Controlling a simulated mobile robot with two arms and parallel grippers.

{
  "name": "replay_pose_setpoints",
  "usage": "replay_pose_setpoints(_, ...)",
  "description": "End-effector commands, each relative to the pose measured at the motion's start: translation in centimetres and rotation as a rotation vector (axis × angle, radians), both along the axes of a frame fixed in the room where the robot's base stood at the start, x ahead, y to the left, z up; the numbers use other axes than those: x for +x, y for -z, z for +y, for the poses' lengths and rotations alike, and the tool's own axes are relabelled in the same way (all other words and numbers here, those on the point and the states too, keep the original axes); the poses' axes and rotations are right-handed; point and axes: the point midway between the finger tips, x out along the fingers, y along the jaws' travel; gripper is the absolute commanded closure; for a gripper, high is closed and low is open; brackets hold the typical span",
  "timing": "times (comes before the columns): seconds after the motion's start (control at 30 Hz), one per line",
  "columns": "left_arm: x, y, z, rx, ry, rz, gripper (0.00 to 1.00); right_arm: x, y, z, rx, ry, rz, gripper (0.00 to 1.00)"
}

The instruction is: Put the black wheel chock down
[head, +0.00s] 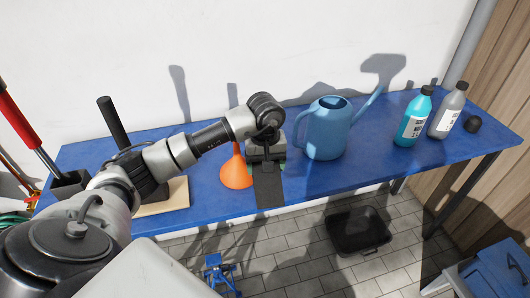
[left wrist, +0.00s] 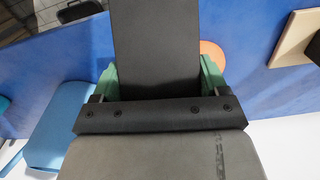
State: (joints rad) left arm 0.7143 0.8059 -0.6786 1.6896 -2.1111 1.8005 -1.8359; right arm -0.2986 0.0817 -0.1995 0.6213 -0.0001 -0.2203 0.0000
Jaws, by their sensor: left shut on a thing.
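The black wheel chock (head: 269,190) is a long dark piece held in my left gripper (head: 267,167) over the front middle of the blue workbench (head: 325,177). In the left wrist view the chock (left wrist: 155,45) lies between the green finger pads of my left gripper (left wrist: 160,80), which is shut on it. The chock reaches close to the bench's front edge. I cannot tell whether its underside touches the bench top. My right gripper is in neither view.
An orange funnel (head: 236,172) stands close left of the chock, a blue watering can (head: 326,132) close right. A wooden board (head: 172,196) lies left. A black crate (head: 357,231) is on the floor.

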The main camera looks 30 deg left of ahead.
Motion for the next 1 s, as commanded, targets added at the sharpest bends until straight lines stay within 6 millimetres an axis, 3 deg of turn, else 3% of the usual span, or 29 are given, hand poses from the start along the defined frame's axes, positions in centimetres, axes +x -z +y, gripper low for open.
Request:
replay_pose_setpoints(0.27, -5.1, 3.9, -3.5, 0.0, 0.224, 0.004, 0.68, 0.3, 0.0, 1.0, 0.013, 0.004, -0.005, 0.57)
replay_pose_setpoints(0.63, -14.7, 11.5, -10.5, -0.004, 0.661, 0.005, 0.68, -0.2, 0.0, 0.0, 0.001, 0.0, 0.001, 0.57)
replay_pose_setpoints(0.77, -16.6, 13.0, -11.8, -0.003, 0.75, 0.003, 0.68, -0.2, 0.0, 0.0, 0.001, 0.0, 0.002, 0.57)
replay_pose_setpoints(1.0, -16.5, 13.0, -11.8, -0.001, 0.747, 0.002, 0.68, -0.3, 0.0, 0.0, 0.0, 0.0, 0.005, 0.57)
